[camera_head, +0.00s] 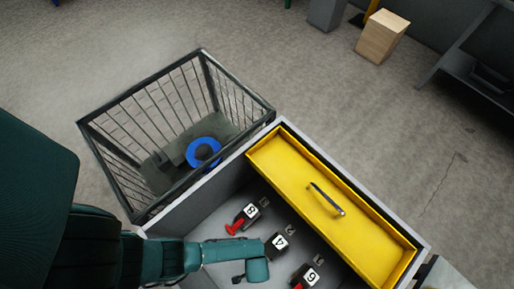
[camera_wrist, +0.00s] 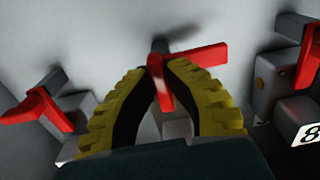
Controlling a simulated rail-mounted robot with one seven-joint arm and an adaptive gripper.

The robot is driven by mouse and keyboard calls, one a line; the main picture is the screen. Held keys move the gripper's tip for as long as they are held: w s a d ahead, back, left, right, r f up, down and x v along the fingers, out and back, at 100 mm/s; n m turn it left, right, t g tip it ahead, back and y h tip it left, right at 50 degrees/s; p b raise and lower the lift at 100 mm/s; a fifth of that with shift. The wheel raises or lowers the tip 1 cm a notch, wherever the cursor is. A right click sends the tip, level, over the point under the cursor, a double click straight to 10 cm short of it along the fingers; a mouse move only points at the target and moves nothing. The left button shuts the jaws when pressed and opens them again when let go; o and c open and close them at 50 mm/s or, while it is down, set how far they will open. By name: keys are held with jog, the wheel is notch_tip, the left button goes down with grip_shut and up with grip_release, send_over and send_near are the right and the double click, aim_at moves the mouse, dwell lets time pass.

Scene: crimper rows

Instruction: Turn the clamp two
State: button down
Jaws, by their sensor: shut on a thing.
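In the wrist view, my gripper (camera_wrist: 159,68) has its two yellow-padded fingers closed around the red handle of a clamp (camera_wrist: 205,56). One red arm of it reaches right past the fingertips, and another part lies between the fingers. No number shows on this clamp. Another red-handled clamp (camera_wrist: 38,110) is at the left. A third clamp (camera_wrist: 306,60) is at the right, with a label (camera_wrist: 308,133) that looks like 8. No label reading 2 is readable in either view. In the head view my arm hides part of the clamp rows.
In the head view, several numbered clamps stand in a grey box, one with a red handle (camera_head: 236,227). A yellow drawer or lid (camera_head: 375,239) with a metal handle (camera_head: 326,199) lies beside them. A wire basket (camera_head: 101,148) with a blue ring (camera_head: 191,153) stands at the upper left.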

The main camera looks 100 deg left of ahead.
jog(key=shift+s, duration=0.1)
jog(key=c, duration=1.1)
grip_release()
jog(key=shift+r, duration=0.1)
notch_tip(320, 180, up, 12)
jog(key=shift+f, duration=0.1)
